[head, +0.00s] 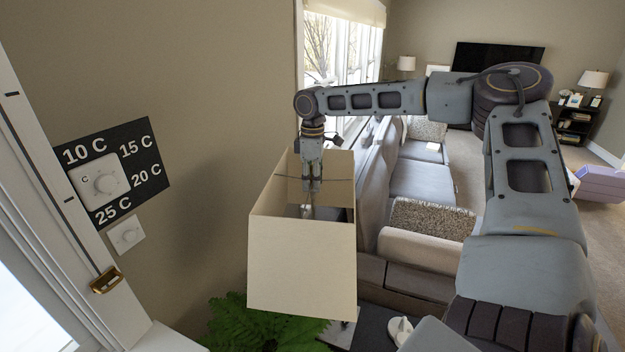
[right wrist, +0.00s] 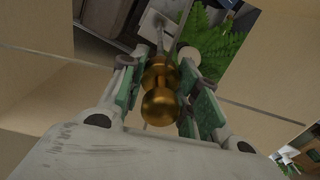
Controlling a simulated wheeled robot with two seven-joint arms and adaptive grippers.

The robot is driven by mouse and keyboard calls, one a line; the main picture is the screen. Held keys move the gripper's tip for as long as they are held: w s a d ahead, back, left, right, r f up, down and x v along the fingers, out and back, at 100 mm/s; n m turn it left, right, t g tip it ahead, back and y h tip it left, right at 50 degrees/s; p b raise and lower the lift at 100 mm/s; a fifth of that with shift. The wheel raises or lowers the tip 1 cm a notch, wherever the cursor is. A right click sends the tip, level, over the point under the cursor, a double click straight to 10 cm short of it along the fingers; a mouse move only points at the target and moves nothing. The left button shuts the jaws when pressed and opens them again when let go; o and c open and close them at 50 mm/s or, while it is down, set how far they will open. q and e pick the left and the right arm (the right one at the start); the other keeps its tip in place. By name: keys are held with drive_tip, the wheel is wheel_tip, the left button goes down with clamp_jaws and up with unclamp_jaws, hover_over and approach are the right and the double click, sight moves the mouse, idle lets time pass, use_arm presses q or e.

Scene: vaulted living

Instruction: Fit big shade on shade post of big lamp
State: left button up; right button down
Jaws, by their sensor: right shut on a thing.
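The big shade (head: 302,268) is a cream, square, open shade hanging upright in the head view, with a thin bar across its top opening. My right gripper (head: 311,187) reaches down into that opening and is shut on a gold knob at the middle of the shade. In the right wrist view the gold knob (right wrist: 160,98) sits between the fingers of the gripper, with the inner walls of the shade (right wrist: 40,65) around it. A pale shape and a thin rod show beyond the knob, but I cannot tell whether they are the big lamp's post. My left gripper is not in view.
A green plant (head: 262,325) is below the shade. A dark tabletop (head: 372,330) with a small white object (head: 401,331) lies to its right. A sofa (head: 418,180) stands behind, and the wall with a thermostat sign (head: 140,135) is on the left.

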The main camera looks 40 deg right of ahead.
drive_tip(key=shift+p, duration=0.65)
idle(0.7)
drive_tip(key=shift+f, duration=1.4)
idle(2.9)
drive_tip(key=c, duration=1)
unclamp_jaws()
drive_tip(key=shift+o, duration=0.2)
drive_tip(key=shift+r, duration=0.1)
drive_tip(key=shift+r, duration=5.9)
